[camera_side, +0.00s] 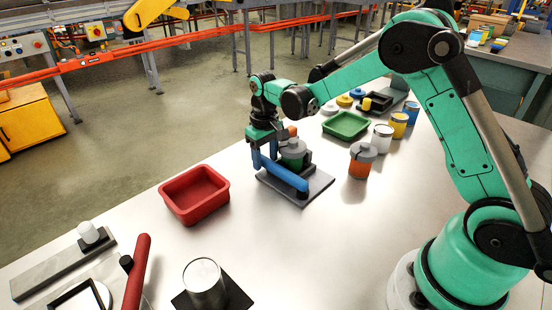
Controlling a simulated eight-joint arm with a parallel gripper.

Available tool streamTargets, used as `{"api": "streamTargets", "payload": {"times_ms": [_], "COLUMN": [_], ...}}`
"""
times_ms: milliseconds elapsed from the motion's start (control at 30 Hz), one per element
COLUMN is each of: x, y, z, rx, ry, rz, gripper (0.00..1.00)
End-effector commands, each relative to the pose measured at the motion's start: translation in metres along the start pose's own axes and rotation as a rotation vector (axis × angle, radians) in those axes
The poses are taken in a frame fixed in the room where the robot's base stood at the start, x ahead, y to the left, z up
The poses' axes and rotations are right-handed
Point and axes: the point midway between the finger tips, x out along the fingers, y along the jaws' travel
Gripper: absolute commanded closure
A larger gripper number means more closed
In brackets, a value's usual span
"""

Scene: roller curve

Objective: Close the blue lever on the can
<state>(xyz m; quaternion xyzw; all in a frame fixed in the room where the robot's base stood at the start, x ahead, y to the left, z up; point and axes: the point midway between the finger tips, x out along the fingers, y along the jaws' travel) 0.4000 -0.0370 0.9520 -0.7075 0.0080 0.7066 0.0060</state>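The blue lever (284,177) is a bar running low along the front of a grey base plate (318,190), from its left side to a dark pivot at the front right. The can (293,153) is green with a grey top and stands upright on the plate, behind the lever. My gripper (264,160) points down at the left end of the lever, beside the can. Blue upright parts show at its tip. I cannot tell whether it is open or shut, or whether it touches the lever.
A red tray (194,194) is left of the plate and a green tray (346,125) behind it. An orange jar with a grey lid (362,160) stands at right, near white, yellow and blue cans. A red-handled device (137,272) and a metal cup (204,285) are in front.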

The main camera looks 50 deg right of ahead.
Motion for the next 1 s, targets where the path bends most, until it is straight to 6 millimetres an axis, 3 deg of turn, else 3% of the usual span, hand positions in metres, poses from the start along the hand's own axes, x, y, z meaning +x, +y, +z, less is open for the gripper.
{"api": "streamTargets", "payload": {"times_ms": [333,700,1000], "x": [-0.003,-0.051,-0.056], "y": [-0.001,-0.001,-0.001], "z": [0.0,0.0,0.0], "rx": [-0.004,-0.002,-0.002], "ry": [-0.001,-0.001,-0.001], "rz": [-0.002,-0.001,-0.001], "gripper": [0.42,0.42,0.42]}}
